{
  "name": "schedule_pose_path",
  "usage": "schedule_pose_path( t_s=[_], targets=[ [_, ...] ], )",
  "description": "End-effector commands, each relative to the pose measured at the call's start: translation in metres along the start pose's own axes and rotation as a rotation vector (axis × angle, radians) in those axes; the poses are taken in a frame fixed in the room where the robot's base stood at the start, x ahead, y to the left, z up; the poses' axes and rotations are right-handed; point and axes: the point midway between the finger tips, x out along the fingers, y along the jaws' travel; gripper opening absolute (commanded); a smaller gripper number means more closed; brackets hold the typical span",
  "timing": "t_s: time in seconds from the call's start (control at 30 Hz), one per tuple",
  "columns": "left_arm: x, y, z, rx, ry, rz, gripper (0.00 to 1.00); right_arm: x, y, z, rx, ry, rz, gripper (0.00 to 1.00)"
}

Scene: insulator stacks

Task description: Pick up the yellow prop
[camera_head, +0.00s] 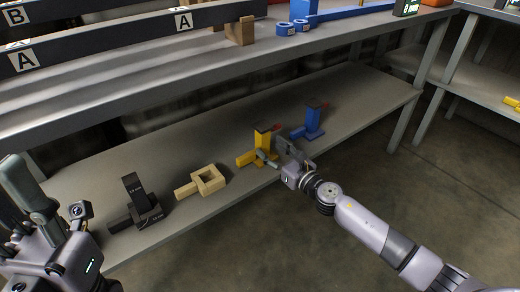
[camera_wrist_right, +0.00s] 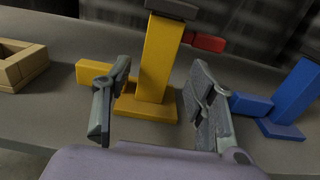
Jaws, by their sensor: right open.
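The yellow prop (camera_head: 262,140) stands upright on the lower shelf, with a dark cap on top, a yellow block sticking out at its left and a red piece at its right. My right gripper (camera_head: 276,158) is at the shelf's front edge, close to the prop. In the right wrist view the yellow prop (camera_wrist_right: 158,62) rises between and beyond the two open fingers of my right gripper (camera_wrist_right: 160,112). Nothing is held in it. My left gripper (camera_head: 22,185) is at the left edge of the head view, partly cut off; its fingers' opening cannot be made out.
A blue prop (camera_head: 312,122) stands right of the yellow one and also shows in the wrist view (camera_wrist_right: 292,95). A wooden square frame (camera_head: 208,180) and a black prop (camera_head: 138,200) are to the left. The floor in front is clear.

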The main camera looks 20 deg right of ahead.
Motion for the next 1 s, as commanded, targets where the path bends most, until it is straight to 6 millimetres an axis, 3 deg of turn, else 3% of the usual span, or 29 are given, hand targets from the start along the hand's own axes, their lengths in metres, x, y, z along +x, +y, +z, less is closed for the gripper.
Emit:
schedule_pose_path(
  t_s=[0.3,0.57,1.0],
  targets=[
    [0.004,0.001,0.001,0.003,0.025,0.012,0.4,0.041,0.004,-0.002,0.001,-0.002,0.001,0.52],
    [0.008,0.001,-0.001,0.005,0.037,0.015,0.4,0.044,0.004,-0.001,0.0,-0.001,0.001,0.52],
    [0.007,0.001,-0.002,0.005,0.035,0.012,0.4,0.043,0.004,-0.001,0.001,-0.001,0.001,0.24]
  ],
)
